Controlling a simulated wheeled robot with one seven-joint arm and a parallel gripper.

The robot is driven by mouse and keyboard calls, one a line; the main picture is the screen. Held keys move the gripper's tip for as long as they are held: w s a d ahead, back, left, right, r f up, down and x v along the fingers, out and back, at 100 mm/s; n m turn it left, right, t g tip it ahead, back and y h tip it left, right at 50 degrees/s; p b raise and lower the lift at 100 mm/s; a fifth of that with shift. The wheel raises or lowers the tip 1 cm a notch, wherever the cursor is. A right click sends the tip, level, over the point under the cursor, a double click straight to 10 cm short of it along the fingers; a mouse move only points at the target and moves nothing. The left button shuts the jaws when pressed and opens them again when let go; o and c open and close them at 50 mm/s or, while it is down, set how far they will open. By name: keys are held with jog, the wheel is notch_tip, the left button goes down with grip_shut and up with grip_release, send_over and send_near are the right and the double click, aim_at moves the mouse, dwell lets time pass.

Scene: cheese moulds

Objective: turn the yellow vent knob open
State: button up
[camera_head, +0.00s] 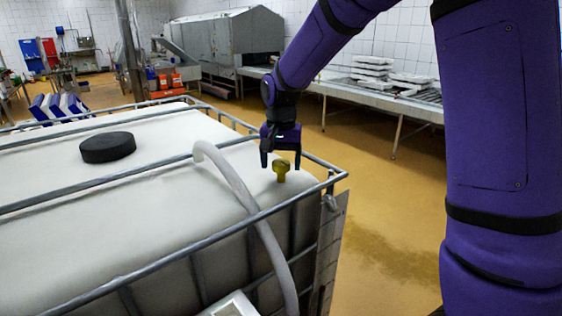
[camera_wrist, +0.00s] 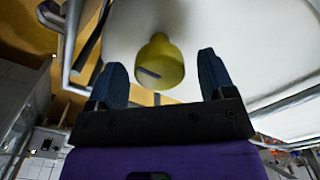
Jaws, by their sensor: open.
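The yellow vent knob (camera_head: 281,170) stands on top of the white tank (camera_head: 60,172) near its right corner. It also shows in the wrist view (camera_wrist: 160,62), with a dark mark on its face. My gripper (camera_head: 281,163) points down just above the knob in the head view. In the wrist view my gripper (camera_wrist: 160,75) is open, one dark finger on either side of the knob. A gap shows between each finger and the knob, so they appear apart. The knob's exact depth between the fingers is hard to tell.
A metal cage rail (camera_head: 338,178) runs around the tank's top edge close to the knob. A pale hose (camera_head: 240,190) arches over the rail to the left. A black lid (camera_head: 107,147) sits farther left. Yellow floor (camera_head: 400,220) lies open to the right.

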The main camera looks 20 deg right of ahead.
jog(key=shift+f, duration=0.1)
jog(key=c, duration=0.9)
jog(key=shift+n, duration=0.4)
jog(key=n, duration=0.3)
jog(key=shift+n, duration=0.4)
jog(key=n, duration=0.4)
jog(key=shift+n, duration=0.3)
jog(key=n, duration=0.8)
jog(key=shift+n, duration=0.3)
